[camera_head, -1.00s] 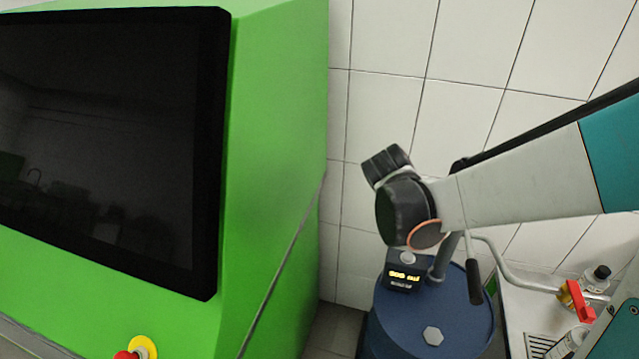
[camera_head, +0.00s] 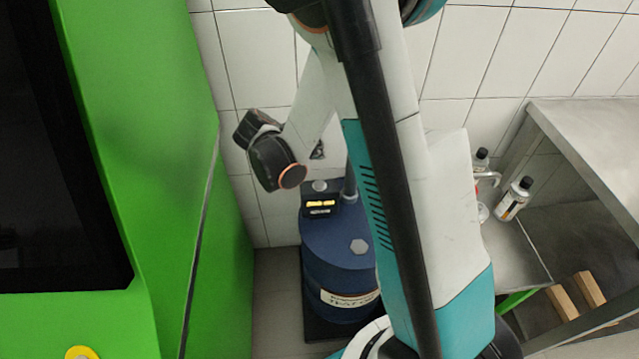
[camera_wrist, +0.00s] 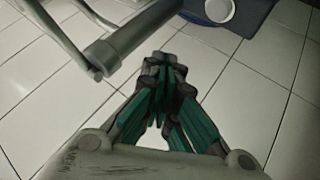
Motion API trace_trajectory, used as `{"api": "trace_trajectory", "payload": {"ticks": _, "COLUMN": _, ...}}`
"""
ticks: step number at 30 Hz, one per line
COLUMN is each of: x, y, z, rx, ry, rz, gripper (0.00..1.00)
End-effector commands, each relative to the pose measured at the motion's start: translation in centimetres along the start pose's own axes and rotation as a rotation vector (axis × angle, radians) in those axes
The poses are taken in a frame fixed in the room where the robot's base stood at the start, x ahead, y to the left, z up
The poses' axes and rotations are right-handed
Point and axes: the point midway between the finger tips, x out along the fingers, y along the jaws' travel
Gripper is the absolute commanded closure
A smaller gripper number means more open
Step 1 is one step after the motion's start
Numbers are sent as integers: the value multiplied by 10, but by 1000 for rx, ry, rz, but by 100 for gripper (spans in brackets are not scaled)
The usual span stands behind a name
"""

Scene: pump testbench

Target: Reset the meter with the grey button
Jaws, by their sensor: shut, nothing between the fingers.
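The meter (camera_head: 321,204) is a small black box with a lit yellow readout, on top of a blue drum. Its grey button (camera_head: 320,186) is a round knob at the top of the box.
The blue drum (camera_head: 330,250) stands between a green cabinet (camera_head: 150,120) and my arm. A metal tube (camera_wrist: 110,50) runs close to the left of my fingers. Bottles (camera_head: 514,198) stand on a metal surface at the right. A white tiled wall is behind.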

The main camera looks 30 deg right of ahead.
Motion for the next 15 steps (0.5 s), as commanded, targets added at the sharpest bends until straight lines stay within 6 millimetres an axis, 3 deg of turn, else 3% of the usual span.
{"api": "trace_trajectory", "payload": {"ticks": 15, "x": 36, "y": -26, "z": 26, "rx": 0, "ry": 0, "rz": -1, "gripper": 100}}
